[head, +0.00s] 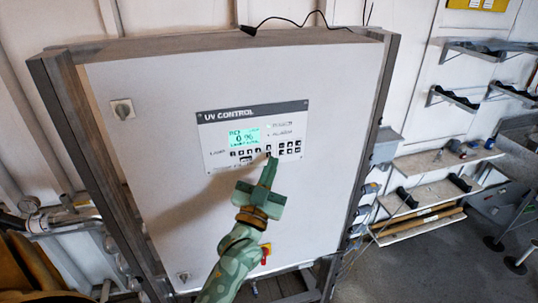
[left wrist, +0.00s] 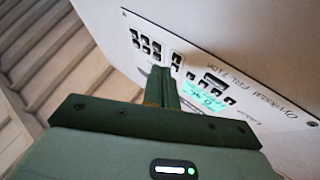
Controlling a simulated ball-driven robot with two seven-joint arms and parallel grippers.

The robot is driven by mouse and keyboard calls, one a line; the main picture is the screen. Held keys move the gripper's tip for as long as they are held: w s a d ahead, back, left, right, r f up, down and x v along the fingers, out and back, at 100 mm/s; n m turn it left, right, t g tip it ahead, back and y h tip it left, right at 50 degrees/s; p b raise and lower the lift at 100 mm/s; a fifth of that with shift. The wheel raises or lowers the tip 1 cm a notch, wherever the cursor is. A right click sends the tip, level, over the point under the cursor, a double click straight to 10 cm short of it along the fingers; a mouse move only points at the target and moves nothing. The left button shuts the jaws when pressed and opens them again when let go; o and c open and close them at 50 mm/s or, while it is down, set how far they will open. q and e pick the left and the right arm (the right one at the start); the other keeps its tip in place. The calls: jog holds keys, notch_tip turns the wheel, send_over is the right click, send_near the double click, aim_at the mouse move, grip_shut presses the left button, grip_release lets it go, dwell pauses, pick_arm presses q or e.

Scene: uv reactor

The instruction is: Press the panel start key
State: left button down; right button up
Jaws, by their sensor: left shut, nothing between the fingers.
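The UV CONTROL panel (head: 214,135) is on the front of a large white cabinet (head: 160,150). It has a lit cyan display (head: 244,137) and rows of small dark keys (head: 290,148). Key labels are too small to read, so I cannot tell which is the start key. My left gripper (head: 270,160) is shut and empty, its tips at the lower key rows right of the display. They cover some keys, and I cannot tell whether they touch. In the left wrist view the shut fingers (left wrist: 160,72) point at the panel (left wrist: 262,98), near its keys. My right gripper is not in view.
A grey rotary switch (head: 122,110) is at the cabinet's upper left. Grey posts flank the cabinet. Shelves (head: 425,190) with small parts stand to the right. The cabinet front around the panel is mostly flat.

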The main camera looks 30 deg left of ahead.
pick_arm(q)
jog(key=shift+w+a, duration=0.3)
jog(key=shift+a, duration=0.05)
jog(key=shift+w+a, duration=0.15)
jog(key=shift+a, duration=0.05)
dwell(0.6)
jog(key=shift+d, duration=0.1)
jog(key=shift+s+d+p, duration=0.45)
jog(key=shift+s, duration=0.05)
